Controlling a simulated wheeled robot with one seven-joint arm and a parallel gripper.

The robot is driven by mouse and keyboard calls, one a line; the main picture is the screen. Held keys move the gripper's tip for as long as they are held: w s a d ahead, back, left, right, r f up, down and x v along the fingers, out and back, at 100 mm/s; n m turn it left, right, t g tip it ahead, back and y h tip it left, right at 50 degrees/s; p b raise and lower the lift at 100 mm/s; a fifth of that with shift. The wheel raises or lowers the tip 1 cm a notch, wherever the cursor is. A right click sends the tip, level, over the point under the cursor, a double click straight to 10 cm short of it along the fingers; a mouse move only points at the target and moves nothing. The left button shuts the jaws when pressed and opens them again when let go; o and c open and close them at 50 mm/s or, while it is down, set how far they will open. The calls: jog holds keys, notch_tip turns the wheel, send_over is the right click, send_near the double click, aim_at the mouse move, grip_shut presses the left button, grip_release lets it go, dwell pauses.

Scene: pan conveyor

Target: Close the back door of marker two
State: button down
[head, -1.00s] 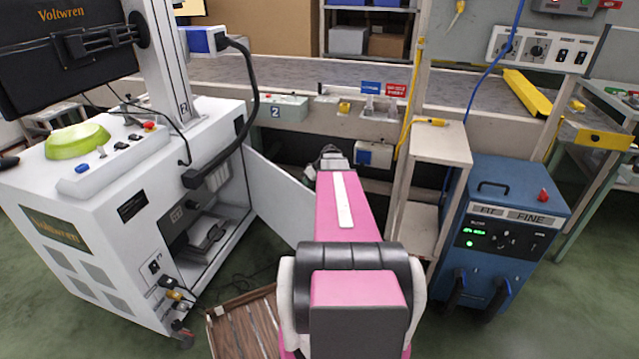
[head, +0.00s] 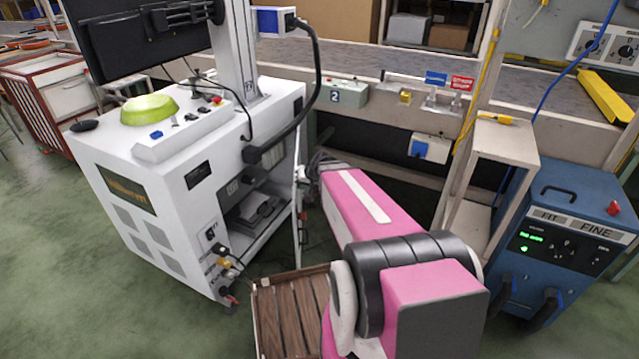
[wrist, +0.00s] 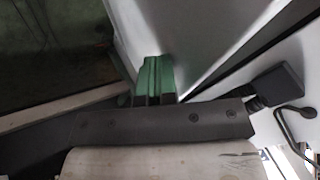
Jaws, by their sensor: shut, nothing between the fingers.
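Marker two is the white cabinet (head: 150,200) at left in the head view, with a screen and post on top. Its right side is open and shows dark equipment inside. The back door (head: 298,215) stands partly open there, seen nearly edge-on as a thin white strip. My gripper (head: 318,166) is just right of the door, partly hidden behind my pink arm. In the wrist view its green fingers (wrist: 153,78) are shut and empty, close beside a smooth white panel (wrist: 205,35), which looks like the door. I cannot tell whether they touch it.
A slatted wooden crate (head: 292,312) stands on the floor in front of the cabinet opening. Cables and plugs (head: 226,265) hang from the cabinet's lower corner. A conveyor bench (head: 400,110) runs behind. A beige stand (head: 500,150) and a blue machine (head: 560,230) are at right.

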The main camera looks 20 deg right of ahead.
jog(key=w+a, duration=0.3)
jog(key=a, duration=0.5)
jog(key=w+a, duration=0.4)
jog(key=a, duration=0.4)
jog(key=shift+a, duration=0.3)
jog(key=shift+s, duration=0.1)
jog(key=s+d+r, duration=0.4)
jog(key=s+r, duration=0.4)
jog(key=s, duration=0.1)
jog(key=s+d+f+g+h, duration=0.2)
jog(key=s+d+f+g, duration=0.1)
jog(key=s+d, duration=0.4)
jog(key=s+d+f+n+g+h, duration=0.1)
jog(key=s+d+f+g+h, duration=0.1)
jog(key=s+d, duration=0.5)
jog(key=shift+d+f+g+h, duration=0.35)
jog(key=shift+d+f, duration=0.2)
jog(key=shift+f, duration=0.2)
